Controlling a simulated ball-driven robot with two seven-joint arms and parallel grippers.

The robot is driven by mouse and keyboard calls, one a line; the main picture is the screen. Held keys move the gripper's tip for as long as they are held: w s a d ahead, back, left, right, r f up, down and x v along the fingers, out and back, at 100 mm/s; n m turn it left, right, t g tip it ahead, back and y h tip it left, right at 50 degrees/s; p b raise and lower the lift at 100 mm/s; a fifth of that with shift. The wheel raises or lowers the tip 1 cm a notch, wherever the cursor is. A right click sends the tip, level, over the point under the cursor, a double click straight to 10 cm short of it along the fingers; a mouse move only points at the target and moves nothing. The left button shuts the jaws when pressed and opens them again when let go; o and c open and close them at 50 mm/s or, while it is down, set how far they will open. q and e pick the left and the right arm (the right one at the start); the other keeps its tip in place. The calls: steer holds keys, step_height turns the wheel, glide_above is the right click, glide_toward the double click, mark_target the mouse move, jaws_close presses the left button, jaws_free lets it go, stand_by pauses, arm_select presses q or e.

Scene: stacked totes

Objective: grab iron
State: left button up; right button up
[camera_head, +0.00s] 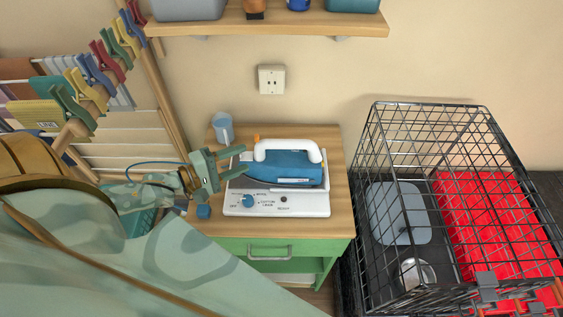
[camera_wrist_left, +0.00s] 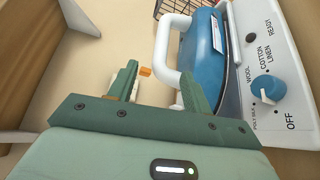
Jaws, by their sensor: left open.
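The iron (camera_head: 290,168) is blue with a white handle (camera_head: 285,146). It rests on a white base (camera_head: 300,205) with a blue dial, on top of the small wooden cabinet. In the left wrist view the iron (camera_wrist_left: 203,55) lies right of centre, its white handle (camera_wrist_left: 163,45) running beyond the fingers. My left gripper (camera_head: 238,162) is open and empty at the iron's left end; its fingers (camera_wrist_left: 160,85) also show in the wrist view. One finger overlaps the handle's near end, so I cannot tell whether they touch. My right gripper is not in view.
A blue-grey cup (camera_head: 222,127) stands at the cabinet's back left, and a small blue block (camera_head: 203,211) near its front left. A black wire cage (camera_head: 435,160) stands close on the right. A drying rack (camera_head: 150,150) with clothespins is at left. A shelf (camera_head: 270,22) hangs above.

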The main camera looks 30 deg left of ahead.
mark_target(276, 147)
arm_select(q)
steer(key=x, duration=0.6)
steer(key=shift+w+f, duration=0.1)
steer(key=shift+w, duration=0.2)
steer(key=x, duration=0.5)
steer(key=shift+w+d+f+b, duration=0.15)
steer(key=shift+d+b, duration=0.1)
steer(key=shift+b, duration=0.1)
jaws_close()
stand_by(0.4)
